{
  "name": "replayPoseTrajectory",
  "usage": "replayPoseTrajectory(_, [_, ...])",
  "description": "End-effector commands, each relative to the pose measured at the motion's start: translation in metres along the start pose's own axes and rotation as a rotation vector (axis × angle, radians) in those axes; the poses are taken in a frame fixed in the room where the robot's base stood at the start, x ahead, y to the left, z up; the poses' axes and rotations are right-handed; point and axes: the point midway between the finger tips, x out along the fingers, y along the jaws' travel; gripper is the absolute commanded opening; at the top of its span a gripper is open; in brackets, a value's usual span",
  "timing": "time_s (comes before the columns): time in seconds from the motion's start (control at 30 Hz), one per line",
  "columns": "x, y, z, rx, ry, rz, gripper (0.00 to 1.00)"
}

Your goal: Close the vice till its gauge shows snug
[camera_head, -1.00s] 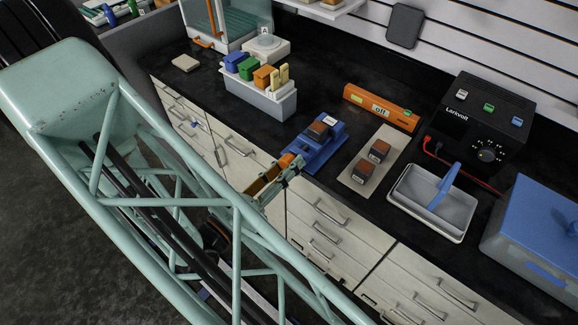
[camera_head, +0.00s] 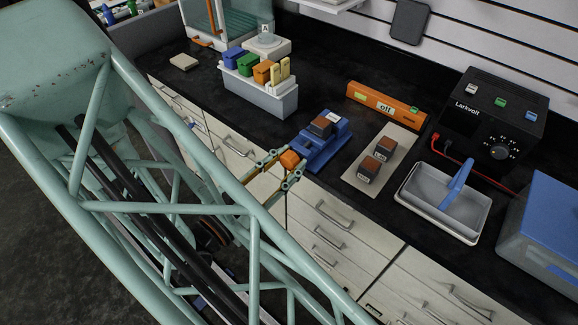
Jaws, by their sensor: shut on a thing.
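The blue vice (camera_head: 327,146) stands on the black counter near its front edge. A dark block with a brown top (camera_head: 321,127) sits between its jaws. A small white patch (camera_head: 333,118) shows at the vice's back end, too small to read as a gauge. The vice's orange knob (camera_head: 290,159) points to the front left, over the counter edge. My gripper (camera_head: 288,165) is shut on this knob, with one finger on each side of it. My pale green lattice arm fills the left and lower left.
Right of the vice, a beige mat (camera_head: 362,182) holds two brown-topped blocks. A grey tray (camera_head: 428,203) with a blue-handled tool, a black Larkvolt unit (camera_head: 492,118) and an orange bar marked "off" (camera_head: 384,105) stand beyond. A grey bin (camera_head: 262,98) with coloured blocks is behind left.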

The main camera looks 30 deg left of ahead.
Motion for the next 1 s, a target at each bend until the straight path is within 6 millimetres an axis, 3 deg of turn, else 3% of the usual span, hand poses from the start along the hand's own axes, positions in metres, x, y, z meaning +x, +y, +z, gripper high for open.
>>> replayPoseTrajectory(1.0, [-0.0001, 0.0022, 0.0008, 0.787, 0.000, 0.000, 0.16])
